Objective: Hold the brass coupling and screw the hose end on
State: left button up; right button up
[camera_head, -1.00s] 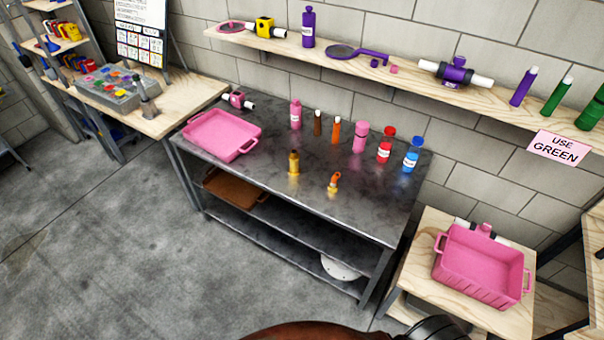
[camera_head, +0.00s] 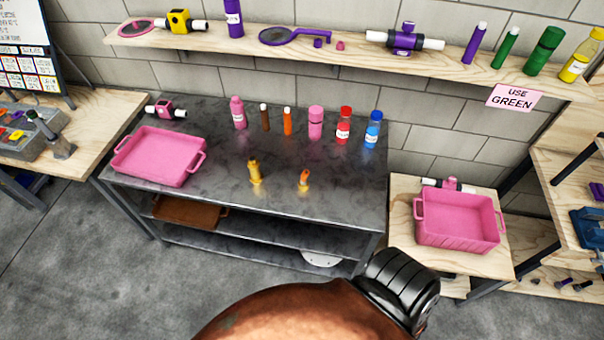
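Two small brass-coloured pieces stand apart on the dark metal bench (camera_head: 215,190). The left one, a plain brass piece that looks like the coupling (camera_head: 255,173), stands upright near the middle of the bench. The right one, a brass piece with an orange upper part that may be the hose end (camera_head: 304,181), stands a little to its right. They are too small to make out threads. Neither of my grippers shows; nothing is seen holding either piece. A brown rounded part with a black ribbed end fills the bottom edge and looks like my own arm.
Pink, brown, orange, red and blue bottles (camera_head: 316,122) line the bench's back. A pink tray (camera_head: 160,155) lies at its left end. A pink bin (camera_head: 457,219) sits on a low wooden table at right.

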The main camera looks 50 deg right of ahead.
aim_at(255, 176)
jog(key=z, duration=0.55)
jog(key=i, duration=0.65)
jog(key=z, duration=0.75)
